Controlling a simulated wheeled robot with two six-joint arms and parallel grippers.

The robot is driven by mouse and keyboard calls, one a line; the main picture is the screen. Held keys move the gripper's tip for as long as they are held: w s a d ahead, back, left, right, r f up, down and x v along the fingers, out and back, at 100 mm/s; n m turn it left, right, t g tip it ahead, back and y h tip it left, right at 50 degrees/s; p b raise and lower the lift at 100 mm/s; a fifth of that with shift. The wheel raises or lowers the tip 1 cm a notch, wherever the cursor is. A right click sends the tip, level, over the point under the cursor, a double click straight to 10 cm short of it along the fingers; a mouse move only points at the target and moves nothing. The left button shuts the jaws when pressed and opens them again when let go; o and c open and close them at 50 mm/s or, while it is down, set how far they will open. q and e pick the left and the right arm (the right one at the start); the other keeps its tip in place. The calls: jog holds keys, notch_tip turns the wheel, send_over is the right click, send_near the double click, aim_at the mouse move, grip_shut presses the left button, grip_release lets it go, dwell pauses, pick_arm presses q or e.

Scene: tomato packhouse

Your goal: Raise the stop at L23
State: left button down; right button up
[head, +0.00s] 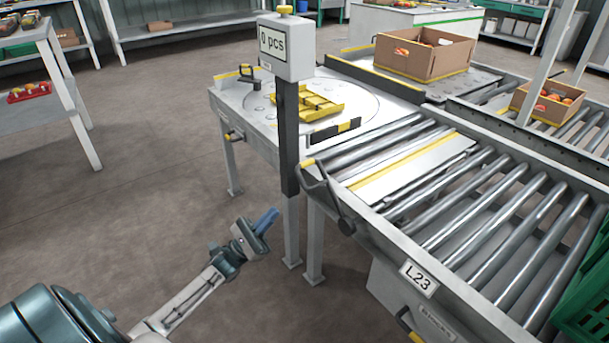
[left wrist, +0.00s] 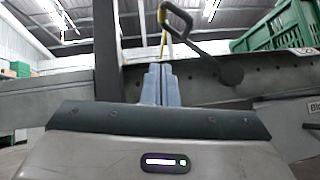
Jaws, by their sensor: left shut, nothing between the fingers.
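The L23 label (head: 418,278) is on the side rail of the roller conveyor (head: 385,228). A dark bent lever (head: 333,200) with a yellow tip is mounted at the rail's near left corner. A flat plate with yellow stripes (head: 415,166) lies level among the rollers; I cannot tell if it is the stop. My left gripper (head: 267,220) is shut and empty, left of the lever and apart from it. In the left wrist view its blue fingers (left wrist: 160,72) point up the picture, with the lever (left wrist: 200,48) beyond and above them. My right gripper is not in view.
A grey post with a "0 pcs" box (head: 286,50) stands between my gripper and the turntable table (head: 262,125). A yellow tray (head: 308,104) lies there. A cardboard box (head: 420,62) stands behind. A green crate (head: 585,300) is at right. The floor at left is clear.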

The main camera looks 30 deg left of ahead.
pick_arm(q)
jog(key=b, duration=0.2)
send_near(309, 164)
jog(key=w, duration=0.1)
jog(key=w+d+r, duration=0.1)
jog(key=w+r, duration=0.1)
jog(key=w, duration=0.1)
jog(key=shift+w+d+r, duration=0.15)
jog(key=shift+d, duration=0.15)
jog(key=shift+d+r, duration=0.1)
jog(key=shift+r, duration=0.35)
